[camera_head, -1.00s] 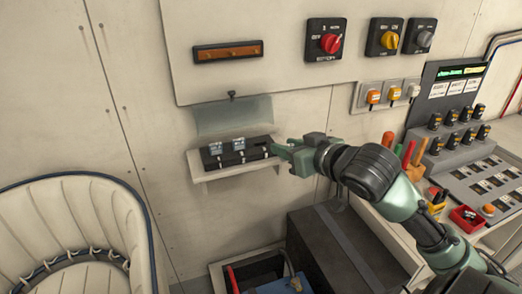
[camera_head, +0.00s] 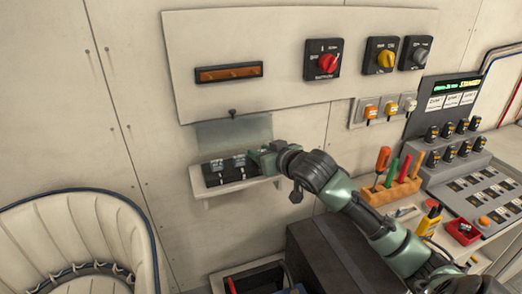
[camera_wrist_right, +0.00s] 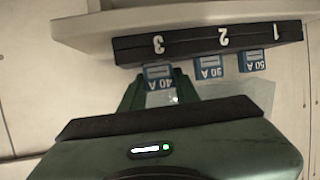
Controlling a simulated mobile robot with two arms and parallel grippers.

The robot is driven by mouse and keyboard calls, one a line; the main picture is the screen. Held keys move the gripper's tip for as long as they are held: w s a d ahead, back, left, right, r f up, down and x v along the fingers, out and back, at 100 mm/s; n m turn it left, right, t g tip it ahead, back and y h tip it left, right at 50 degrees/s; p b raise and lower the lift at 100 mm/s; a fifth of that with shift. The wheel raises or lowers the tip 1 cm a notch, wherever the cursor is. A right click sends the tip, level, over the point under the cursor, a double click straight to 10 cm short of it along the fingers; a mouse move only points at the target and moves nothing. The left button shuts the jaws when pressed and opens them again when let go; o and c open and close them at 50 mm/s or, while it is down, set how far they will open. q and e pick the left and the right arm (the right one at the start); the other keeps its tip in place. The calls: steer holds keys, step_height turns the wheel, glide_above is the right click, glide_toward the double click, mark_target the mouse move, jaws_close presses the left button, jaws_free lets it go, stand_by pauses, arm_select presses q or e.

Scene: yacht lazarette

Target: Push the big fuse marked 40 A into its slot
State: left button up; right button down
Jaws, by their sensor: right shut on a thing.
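The black fuse block (camera_head: 226,180) sits on a small wall shelf. In the right wrist view the block (camera_wrist_right: 200,42) appears upside down, with its positions marked 3, 2 and 1. The blue fuse marked 40 A (camera_wrist_right: 158,82) is between the fingers of my right gripper (camera_wrist_right: 160,94), in line with position 3 and at the block's edge. How deep it sits cannot be told. My right gripper (camera_head: 259,159) is shut on it at the block's right end. Blue fuses marked 30 A (camera_wrist_right: 209,67) and 50 A (camera_wrist_right: 251,61) are at positions 2 and 1. My left gripper is out of view.
A clear flap (camera_head: 233,133) hangs above the block. The pale shelf (camera_head: 205,192) sticks out from the wall. A switch panel (camera_head: 290,90) is above. An orange tool rack (camera_head: 380,195) and a console (camera_head: 470,180) stand to the right. A padded seat (camera_head: 75,240) is at lower left.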

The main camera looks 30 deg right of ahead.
steer(key=shift+f, duration=0.2)
steer(key=c, duration=1)
jaws_free()
steer(key=shift+c, duration=0.2)
steer(key=b+v, duration=0.2)
steer(key=v, duration=1)
steer(key=shift+r, duration=0.15)
